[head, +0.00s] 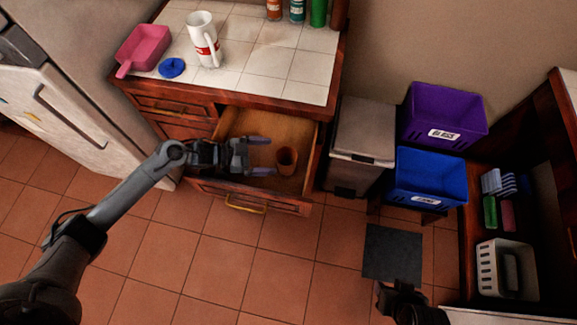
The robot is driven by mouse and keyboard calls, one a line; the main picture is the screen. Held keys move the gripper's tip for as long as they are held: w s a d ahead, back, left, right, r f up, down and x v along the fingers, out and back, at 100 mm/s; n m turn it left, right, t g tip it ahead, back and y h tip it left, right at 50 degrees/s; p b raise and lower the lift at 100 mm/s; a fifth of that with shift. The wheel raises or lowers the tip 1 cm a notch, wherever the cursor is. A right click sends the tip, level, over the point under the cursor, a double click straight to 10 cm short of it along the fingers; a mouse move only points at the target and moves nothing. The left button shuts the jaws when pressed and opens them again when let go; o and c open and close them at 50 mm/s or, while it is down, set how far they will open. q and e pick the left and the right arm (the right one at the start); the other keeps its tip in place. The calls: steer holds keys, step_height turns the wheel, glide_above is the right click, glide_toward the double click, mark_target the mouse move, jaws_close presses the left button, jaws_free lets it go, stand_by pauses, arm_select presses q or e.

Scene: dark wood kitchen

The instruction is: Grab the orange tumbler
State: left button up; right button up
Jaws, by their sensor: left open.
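The orange tumbler (287,160) stands upright inside the open drawer (256,125), towards its right side. My left gripper (266,157) reaches in over the drawer from the left. Its two fingers are apart and point right at the tumbler, with the tips just short of it or beside it; I cannot tell whether they touch. Nothing is between the fingers. Part of my right arm (405,303) shows at the bottom edge, and its fingers cannot be made out.
The tiled counter (275,63) above the drawer holds a white mug (203,40), a pink dustpan-like tray (143,46), a blue disc (172,67) and bottles. A bin (362,135), a purple crate (443,112) and a blue crate (431,178) stand right of the drawer. Floor in front is clear.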

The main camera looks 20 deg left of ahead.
mark_target(296, 157)
arm_select(q)
steer(key=x, duration=0.2)
steer(key=b+x, duration=0.1)
steer(key=x, duration=0.3)
steer(key=shift+w+d+f+b, duration=0.1)
steer(key=shift+d+f+b, duration=0.1)
steer(key=shift+f+b, duration=0.25)
steer(key=shift+w+d+f, duration=0.2)
steer(key=shift+w+d, duration=0.05)
steer(key=shift+d, duration=0.15)
steer(key=shift+a, duration=0.1)
steer(key=shift+s, duration=0.1)
steer(key=shift+c, duration=1.1)
steer(key=c, duration=0.8)
steer(key=shift+r, duration=0.1)
